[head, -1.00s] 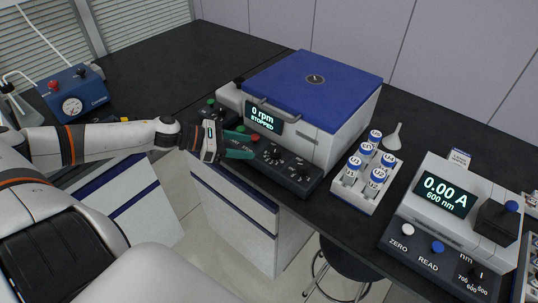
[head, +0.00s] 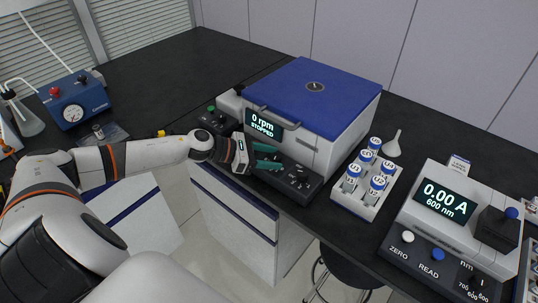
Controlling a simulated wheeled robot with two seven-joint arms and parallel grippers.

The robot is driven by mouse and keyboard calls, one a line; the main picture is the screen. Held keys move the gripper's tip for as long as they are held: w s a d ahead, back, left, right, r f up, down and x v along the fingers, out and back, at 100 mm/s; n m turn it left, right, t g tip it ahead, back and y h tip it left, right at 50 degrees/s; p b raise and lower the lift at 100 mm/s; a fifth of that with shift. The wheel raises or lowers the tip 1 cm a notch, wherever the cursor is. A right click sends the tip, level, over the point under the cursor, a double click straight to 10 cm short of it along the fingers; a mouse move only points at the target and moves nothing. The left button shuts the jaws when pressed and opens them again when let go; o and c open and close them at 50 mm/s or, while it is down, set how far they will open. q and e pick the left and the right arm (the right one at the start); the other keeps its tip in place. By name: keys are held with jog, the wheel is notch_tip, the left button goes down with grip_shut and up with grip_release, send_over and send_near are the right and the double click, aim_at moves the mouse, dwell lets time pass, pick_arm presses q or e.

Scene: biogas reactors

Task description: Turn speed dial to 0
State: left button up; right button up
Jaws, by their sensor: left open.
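The centrifuge (head: 335,125), white with a blue lid, stands on the black bench. Its display (head: 263,123) reads "0 rpm STOPPED". A dark control panel (head: 312,190) runs along its front. A black dial (head: 301,172) shows at the panel's right part, just right of my fingers; the small labels are too blurred to tell which dial is for speed. My left gripper (head: 279,158) is open, its green fingers apart in front of the panel's middle. They hide part of the panel, and I cannot tell whether they touch a dial. My right gripper is not in view.
A white rack (head: 361,204) of blue-capped vials stands right of the centrifuge, with a funnel (head: 392,147) behind. A photometer (head: 446,208) is farther right. A blue gauge box (head: 75,95) stands at the left. Free bench lies left of the centrifuge.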

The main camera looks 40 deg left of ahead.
pick_arm(q)
jog(key=c, duration=1)
jog(key=shift+s+r+n+t+y+p, duration=0.1)
jog(key=shift+n+t+y+p, duration=0.25)
jog(key=shift+p, duration=0.3)
jog(key=n+t+y+p, duration=0.1)
jog(key=n+y+p, duration=0.1)
jog(key=p, duration=0.2)
jog(key=d+n+t+y+p, duration=0.1)
jog(key=n+y+p, duration=0.1)
jog(key=y+p, duration=0.1)
jog(key=n+t+y+p, duration=0.1)
jog(key=n+y+p, duration=0.1)
jog(key=p, duration=0.3)
jog(key=shift+s+d+r+n+y+p, duration=0.15)
jog(key=shift+s+r+n+y+p, duration=0.15)
jog(key=shift+n, duration=0.25)
jog(key=shift+w+d+f+n+y+p, duration=0.1)
jog(key=shift+f+n+y+p, duration=0.1)
jog(key=shift+n+y+p, duration=0.55)
jog(key=shift+w+d+f+n+y+p, duration=0.1)
jog(key=shift+f+n+y+p, duration=0.1)
jog(key=shift+n+y+p, duration=0.55)
jog(key=o, duration=1)
